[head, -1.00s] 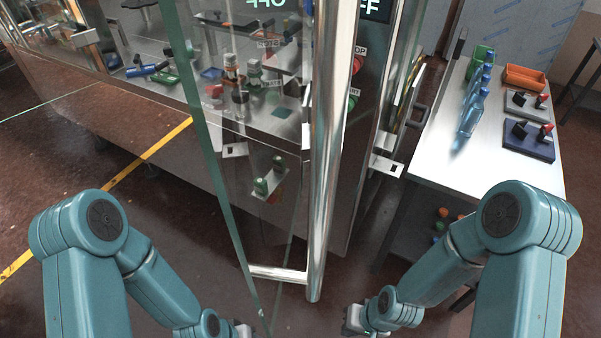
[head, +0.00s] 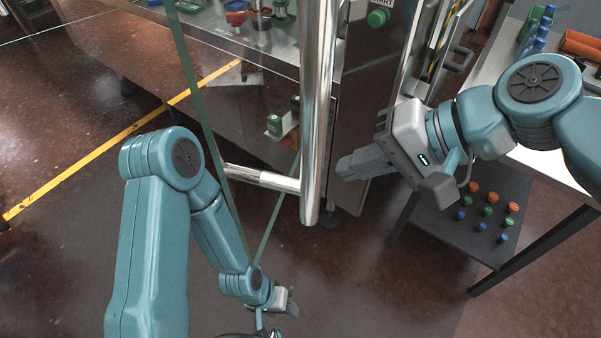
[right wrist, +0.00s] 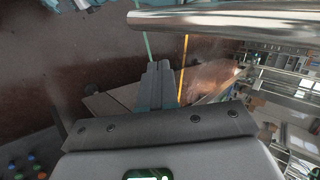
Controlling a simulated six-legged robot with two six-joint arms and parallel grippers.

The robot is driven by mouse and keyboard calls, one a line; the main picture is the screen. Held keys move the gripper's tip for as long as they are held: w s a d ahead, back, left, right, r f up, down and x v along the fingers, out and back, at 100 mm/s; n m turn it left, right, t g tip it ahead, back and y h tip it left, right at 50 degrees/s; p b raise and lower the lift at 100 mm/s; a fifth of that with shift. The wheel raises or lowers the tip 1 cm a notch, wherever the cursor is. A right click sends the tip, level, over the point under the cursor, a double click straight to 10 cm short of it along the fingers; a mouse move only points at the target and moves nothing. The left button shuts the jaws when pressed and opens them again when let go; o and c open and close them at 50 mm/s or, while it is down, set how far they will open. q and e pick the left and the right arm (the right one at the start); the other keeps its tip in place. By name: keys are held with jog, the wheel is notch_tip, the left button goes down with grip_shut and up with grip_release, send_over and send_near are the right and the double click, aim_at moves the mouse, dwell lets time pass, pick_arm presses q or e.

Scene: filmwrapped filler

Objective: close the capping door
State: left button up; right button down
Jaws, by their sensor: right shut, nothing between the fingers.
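The capping door is a clear glass panel (head: 195,90) with a long vertical steel bar handle (head: 317,110). It stands swung out from the machine, towards me. My right gripper (head: 345,168) is shut and empty, just right of the handle's lower part and apart from it in the picture. In the right wrist view the shut fingers (right wrist: 158,75) point towards the door, and the handle (right wrist: 225,22) crosses above them. My left gripper (head: 290,303) is low, below the door's bottom edge; whether its fingers are open is too small to tell.
The machine's green start button (head: 378,18) is behind the handle, on the right post. A steel table (head: 540,165) stands at the right, with a dark lower shelf (head: 460,235) holding several coloured caps. A yellow floor line (head: 100,165) runs at the left. The floor before the door is clear.

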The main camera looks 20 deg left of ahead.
aim_at(277, 179)
jog(key=x, duration=0.3)
jog(key=a+r+x, duration=0.1)
jog(key=x, duration=0.2)
jog(key=p+x, duration=0.1)
jog(key=x, duration=0.1)
jog(key=shift+a, duration=0.8)
jog(key=shift+a+f, duration=0.1)
